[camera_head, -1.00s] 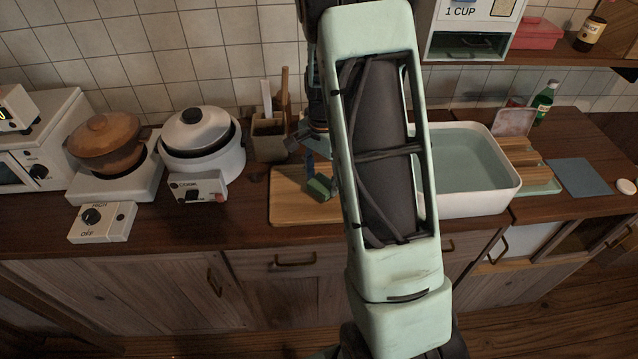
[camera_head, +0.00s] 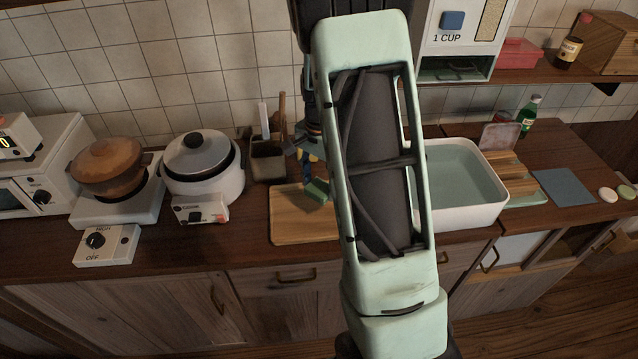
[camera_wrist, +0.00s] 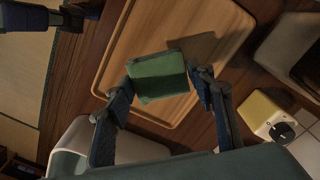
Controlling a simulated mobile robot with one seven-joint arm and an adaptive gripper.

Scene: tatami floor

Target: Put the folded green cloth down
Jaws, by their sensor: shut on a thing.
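The folded green cloth (camera_wrist: 158,77) is a small thick square block held between the two fingertips of my gripper (camera_wrist: 160,85) in the wrist view. In the head view the cloth (camera_head: 318,191) shows just left of my arm, over the wooden cutting board (camera_head: 290,226). My gripper is shut on the cloth. In the wrist view the board (camera_wrist: 133,50) lies beyond the cloth, and a dark shadow falls on it beside the cloth, so the cloth seems to be above the board. My arm hides part of the board and most of the gripper in the head view.
A white rice cooker (camera_head: 203,170) and a pot on a burner (camera_head: 112,168) stand to the left. A utensil holder (camera_head: 268,162) is behind the board. A white water basin (camera_head: 462,190) stands to the right. A blue-grey mat (camera_head: 563,187) lies farther right.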

